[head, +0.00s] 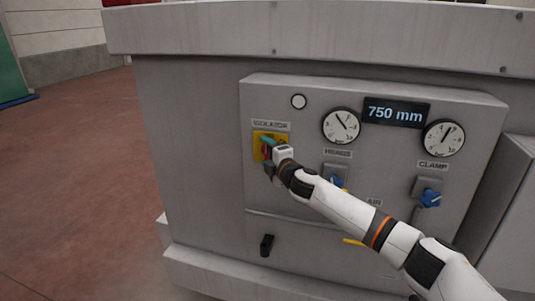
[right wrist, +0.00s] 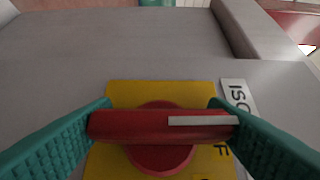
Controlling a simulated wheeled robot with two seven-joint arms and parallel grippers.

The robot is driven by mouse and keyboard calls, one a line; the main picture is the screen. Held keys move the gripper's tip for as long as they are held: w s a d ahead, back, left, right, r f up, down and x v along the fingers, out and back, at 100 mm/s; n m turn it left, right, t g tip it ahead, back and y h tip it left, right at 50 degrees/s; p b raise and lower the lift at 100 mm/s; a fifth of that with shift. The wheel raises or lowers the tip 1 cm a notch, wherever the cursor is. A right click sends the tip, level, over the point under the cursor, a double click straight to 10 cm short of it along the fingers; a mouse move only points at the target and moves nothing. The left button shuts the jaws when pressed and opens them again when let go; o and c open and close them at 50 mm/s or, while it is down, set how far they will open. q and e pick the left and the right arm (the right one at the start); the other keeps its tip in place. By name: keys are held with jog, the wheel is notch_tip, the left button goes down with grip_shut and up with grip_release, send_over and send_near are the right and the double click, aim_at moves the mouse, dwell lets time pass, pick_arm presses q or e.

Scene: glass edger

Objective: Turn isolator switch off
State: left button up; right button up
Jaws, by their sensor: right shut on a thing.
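The isolator switch is a red rotary handle on a yellow plate (head: 259,139) below the ISOLATOR label (head: 271,125), at the panel's left. In the right wrist view the red handle (right wrist: 160,125) lies level across the picture, with a white stripe on its right half, over the yellow plate (right wrist: 160,92). My right gripper (head: 268,146) is at the switch. Its teal fingers, also in the right wrist view (right wrist: 162,118), are shut on the two ends of the handle. In the head view the gripper hides much of the switch. My left gripper is not in view.
The grey panel (head: 290,202) carries two dials, a 750 mm display (head: 395,113), a blue HEADS knob (head: 336,181) and a blue CLAMP knob (head: 430,198). A black handle (head: 267,245) sits below. Open red floor (head: 70,190) lies at the left.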

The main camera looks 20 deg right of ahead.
jog(key=shift+f, duration=0.1)
jog(key=o, duration=1)
jog(key=shift+c, duration=0.2)
jog(key=s+d+b, duration=0.2)
jog(key=s+b, duration=0.1)
jog(key=s, duration=0.8)
jog(key=shift+s+b, duration=0.35)
jog(key=shift+b, duration=0.05)
jog(key=shift+d, duration=0.1)
